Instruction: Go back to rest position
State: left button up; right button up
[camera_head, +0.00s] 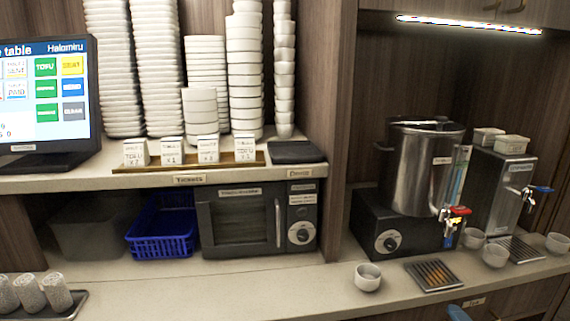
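Neither of my grippers can be made out in the head view. A small blue shape (458,313) pokes in at the bottom edge, right of the middle. Too little of it shows to tell what it is. A white cup (368,277) stands upright on the lower counter, left of a dark drip tray (434,275). A steel urn (424,170) with a red-handled tap stands behind the tray on a black base.
A steel dispenser (502,190) and more white cups (495,255) stand at the right. A monitor (45,95), stacked white bowls (244,75) and ticket cards (171,150) fill the upper shelf. A microwave (258,222) and blue basket (163,228) sit below. The front middle counter (220,285) is clear.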

pick_arm(q)
jog(key=shift+w+r, duration=0.1)
jog(key=shift+w, duration=0.35)
pick_arm(e)
jog(key=s+a+f+n+g, duration=0.3)
jog(key=s+a+f+n, duration=0.2)
jog(key=s+f+n, duration=0.2)
jog(key=s+a+f+n+g+h, duration=0.1)
jog(key=s+a+f+n+g, duration=0.3)
jog(key=s+n, duration=0.7)
notch_tip(320, 180, down, 4)
jog(key=a+n, duration=0.2)
jog(key=n, duration=0.1)
jog(key=shift+s+f+n, duration=0.25)
jog(key=shift+s+n, duration=0.05)
pick_arm(q)
jog(key=shift+s, duration=0.3)
